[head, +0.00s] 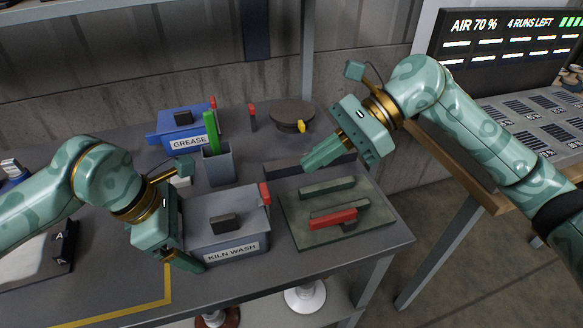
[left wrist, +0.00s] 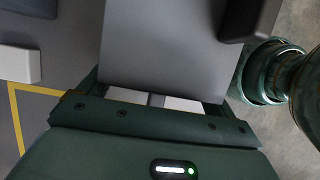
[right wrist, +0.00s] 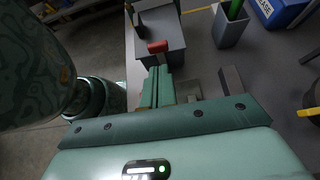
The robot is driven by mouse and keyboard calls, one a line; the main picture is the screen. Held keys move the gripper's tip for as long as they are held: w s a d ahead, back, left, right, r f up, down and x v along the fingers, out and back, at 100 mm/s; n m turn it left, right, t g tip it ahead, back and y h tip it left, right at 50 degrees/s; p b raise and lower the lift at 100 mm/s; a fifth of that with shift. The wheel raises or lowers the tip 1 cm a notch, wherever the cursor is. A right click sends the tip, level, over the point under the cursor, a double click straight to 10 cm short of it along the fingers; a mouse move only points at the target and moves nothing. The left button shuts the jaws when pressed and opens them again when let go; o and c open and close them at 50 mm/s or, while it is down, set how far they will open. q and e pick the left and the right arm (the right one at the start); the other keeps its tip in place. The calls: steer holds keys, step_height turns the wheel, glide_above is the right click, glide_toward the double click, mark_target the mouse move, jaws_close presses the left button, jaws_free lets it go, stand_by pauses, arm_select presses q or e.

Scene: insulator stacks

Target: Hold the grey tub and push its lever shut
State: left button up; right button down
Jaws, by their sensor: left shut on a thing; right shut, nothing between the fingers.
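The grey tub (head: 205,233) labelled KILN WASH stands near the table's front edge, with a dark handle (head: 225,223) on its lid. Its red-ended lever (head: 265,193) stands up at the right side; it also shows in the right wrist view (right wrist: 158,46). My left gripper (head: 187,262) is shut on the grey tub at its left side; the tub's grey surface fills the middle of the left wrist view (left wrist: 165,50). My right gripper (head: 308,165) is shut and empty, above the table to the right of the lever and apart from it.
A blue GREASE tub (head: 170,139) stands behind, beside a grey cup (head: 218,166) with a green item. A round dark lid (head: 292,110) lies at the back. A green board (head: 297,237) with a red-handled block (head: 333,219) lies right of the tub. A small white block (left wrist: 20,65) lies left.

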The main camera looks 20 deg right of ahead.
steer(key=a+r+v, duration=0.1)
steer(key=v, duration=0.6)
steer(key=shift+d+r, duration=0.25)
steer(key=shift+r, duration=0.1)
arm_select(q)
steer(key=o, duration=0.9)
steer(key=shift+r, duration=0.1)
